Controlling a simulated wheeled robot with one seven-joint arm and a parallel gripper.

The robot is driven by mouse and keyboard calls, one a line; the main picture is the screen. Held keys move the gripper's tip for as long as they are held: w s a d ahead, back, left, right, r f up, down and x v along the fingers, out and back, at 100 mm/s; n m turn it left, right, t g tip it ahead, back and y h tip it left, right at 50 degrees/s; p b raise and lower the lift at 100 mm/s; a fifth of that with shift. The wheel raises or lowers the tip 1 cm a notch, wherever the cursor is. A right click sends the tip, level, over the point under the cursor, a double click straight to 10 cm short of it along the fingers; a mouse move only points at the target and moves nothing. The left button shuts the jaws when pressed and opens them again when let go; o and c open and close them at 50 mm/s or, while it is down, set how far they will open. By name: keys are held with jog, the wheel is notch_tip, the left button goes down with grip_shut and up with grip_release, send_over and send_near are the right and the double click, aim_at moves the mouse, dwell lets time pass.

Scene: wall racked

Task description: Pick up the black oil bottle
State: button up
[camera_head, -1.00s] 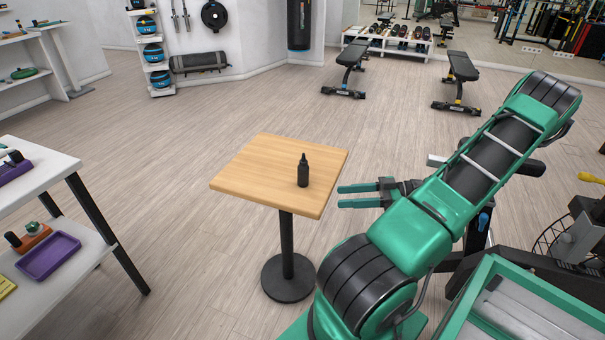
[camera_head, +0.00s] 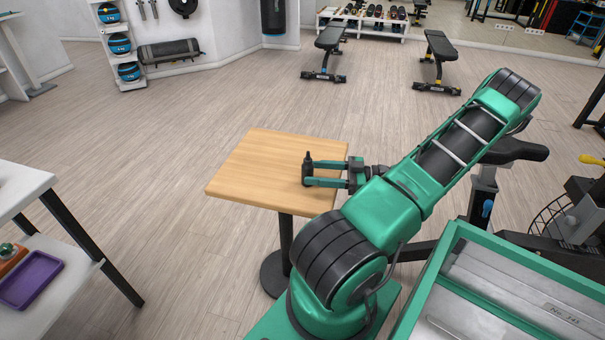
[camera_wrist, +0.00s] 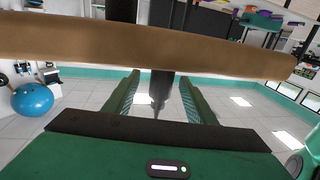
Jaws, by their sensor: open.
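The black oil bottle (camera_head: 307,158) stands upright on the small square wooden table (camera_head: 255,165), near its right side. My gripper (camera_head: 309,172) reaches in from the right, with its two green fingers at the bottle's height. The fingers are open, and the bottle is between them near the tips. In the wrist view the picture is upside down: the dark bottle (camera_wrist: 160,95) shows between the two fingers (camera_wrist: 160,82), with a gap on each side. The table's edge (camera_wrist: 90,47) crosses above. The near finger hides part of the bottle's body in the head view.
A white shelf table (camera_head: 30,185) with a purple tray (camera_head: 30,279) stands at the left. Two black benches (camera_head: 326,55) are at the back. An exercise bike (camera_head: 490,165) is at the right. The wooden table's left part is bare.

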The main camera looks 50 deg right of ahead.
jog(key=shift+x, duration=3.3)
jog(key=shift+s+a+r, duration=0.1)
jog(key=shift+r, duration=0.05)
jog(key=c, duration=1.2)
